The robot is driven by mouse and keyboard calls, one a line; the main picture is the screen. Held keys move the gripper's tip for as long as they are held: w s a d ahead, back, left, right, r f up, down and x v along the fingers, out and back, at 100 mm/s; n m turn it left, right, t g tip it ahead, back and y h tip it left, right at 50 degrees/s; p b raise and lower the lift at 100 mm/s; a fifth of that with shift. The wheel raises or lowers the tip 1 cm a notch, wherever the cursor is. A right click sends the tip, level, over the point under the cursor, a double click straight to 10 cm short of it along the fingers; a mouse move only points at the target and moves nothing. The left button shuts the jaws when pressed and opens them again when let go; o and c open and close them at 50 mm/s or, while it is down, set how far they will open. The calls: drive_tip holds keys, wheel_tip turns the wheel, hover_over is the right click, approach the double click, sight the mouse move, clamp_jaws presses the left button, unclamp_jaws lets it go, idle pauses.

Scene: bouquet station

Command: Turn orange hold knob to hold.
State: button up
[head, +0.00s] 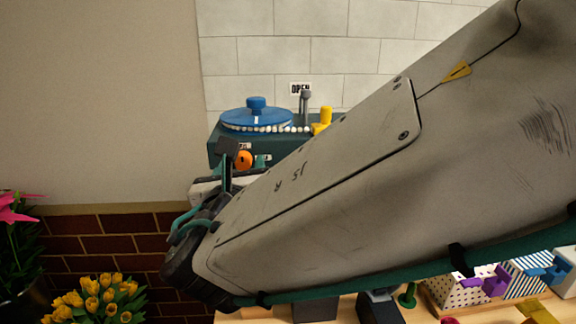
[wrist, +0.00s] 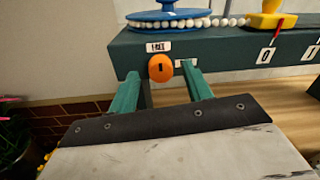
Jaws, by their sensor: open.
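The orange knob (wrist: 161,68) is on the front face of a dark green housing (wrist: 215,50), with a dark, roughly upright mark on it. My gripper (wrist: 160,77) is open, its two green fingers pointing at the housing. In the wrist view the knob shows between the fingertips, one on each side; I cannot tell whether they touch it. A white label (wrist: 158,47) sits above the knob, too small to read surely. A second label by the right fingertip is partly hidden. In the head view the knob (head: 244,160) shows just right of my gripper (head: 229,163).
A blue round lid (head: 256,118) with white beads around it and a yellow piece (head: 321,121) sit on top of the housing. Yellow flowers (head: 95,298) stand lower left. My arm hides much of the bench.

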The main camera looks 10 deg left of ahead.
drive_tip(key=shift+w, duration=0.3)
drive_tip(key=c, duration=1)
